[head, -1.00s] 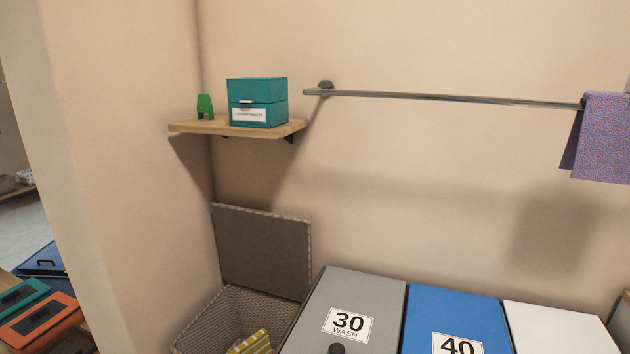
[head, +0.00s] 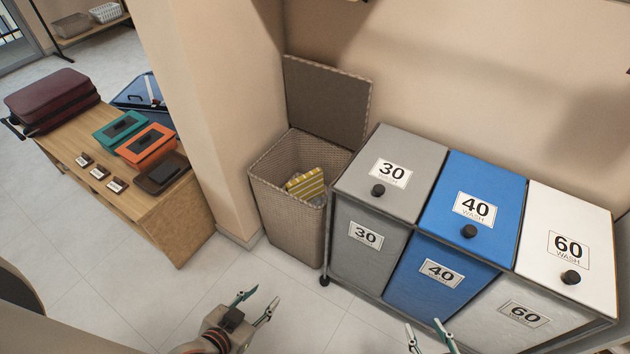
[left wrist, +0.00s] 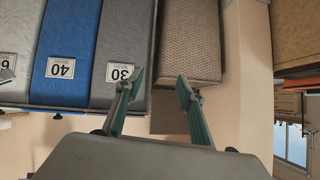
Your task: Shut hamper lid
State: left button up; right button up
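The woven hamper (head: 287,208) stands against the wall, left of the wash bins. Its lid (head: 328,101) is open, standing upright against the wall behind it. Striped yellow cloth (head: 305,184) shows inside. My left gripper (head: 259,301) is open and empty, in front of and below the hamper in the head view. In the left wrist view its fingers (left wrist: 158,88) are spread apart, with the hamper's woven side (left wrist: 188,40) beyond them. My right gripper (head: 428,338) is at the bottom edge of the head view, its two fingertips apart, with nothing visible between them.
Grey 30 (head: 411,154), blue 40 (head: 483,184) and white 60 (head: 592,232) wash bins stand in a row right of the hamper, lids shut. A wall corner (head: 205,120) is close on its left. A wooden bench (head: 186,224) with cases stands further left. The floor in front is clear.

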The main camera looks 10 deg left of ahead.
aim_at(332, 104)
jog(key=i+z, duration=0.1)
jog(key=z, duration=0.3)
jog(key=i+j+z, duration=0.1)
jog(key=z, duration=0.3)
jog(key=i+j+z, duration=0.1)
jog(key=j+z, duration=0.15)
jog(key=z, duration=0.15)
